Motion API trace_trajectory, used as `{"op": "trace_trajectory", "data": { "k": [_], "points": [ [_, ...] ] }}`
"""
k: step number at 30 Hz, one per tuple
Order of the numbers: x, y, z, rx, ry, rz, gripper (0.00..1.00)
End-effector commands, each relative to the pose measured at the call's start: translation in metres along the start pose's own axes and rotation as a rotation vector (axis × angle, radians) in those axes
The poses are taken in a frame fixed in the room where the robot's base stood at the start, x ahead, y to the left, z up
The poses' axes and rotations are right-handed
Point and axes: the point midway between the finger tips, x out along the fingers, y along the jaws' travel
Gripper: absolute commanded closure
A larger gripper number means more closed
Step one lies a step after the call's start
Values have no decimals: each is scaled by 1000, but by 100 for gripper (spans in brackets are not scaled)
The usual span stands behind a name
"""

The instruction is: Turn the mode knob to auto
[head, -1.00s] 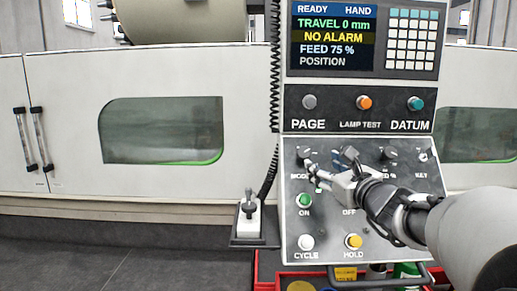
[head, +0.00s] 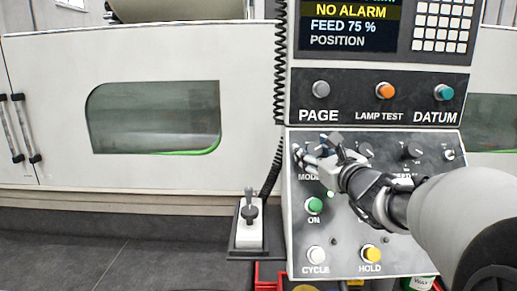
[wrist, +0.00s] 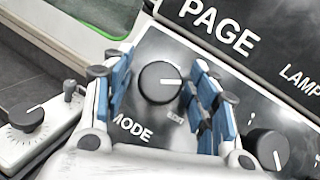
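The mode knob (wrist: 150,88) is round and black, with a white pointer line aimed to the right in the wrist view. My gripper (wrist: 161,88) is open, with one blue-padded finger on each side of the knob. Slim gaps seem to show beside the knob; I cannot tell if either pad touches. In the head view my gripper (head: 315,147) is at the panel's upper left, above MODE, and partly covers the knob.
Another dark knob (wrist: 267,148) stands right of my gripper. The panel (head: 300,238) also has a green ON button (head: 314,205), a white CYCLE button (head: 316,254) and a yellow HOLD button (head: 371,252). A joystick box (head: 249,235) stands at left.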

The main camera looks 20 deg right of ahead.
Motion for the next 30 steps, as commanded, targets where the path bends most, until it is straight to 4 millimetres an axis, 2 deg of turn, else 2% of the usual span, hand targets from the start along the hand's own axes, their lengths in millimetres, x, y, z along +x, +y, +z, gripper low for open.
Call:
{"op": "trace_trajectory", "data": {
  "k": [2,20,30],
  "points": [
    [0,0,0,0,0,0,50],
    [0,0,0,0,0,0,90],
    [0,-1,1,-35,5,29,91]
  ]
}}
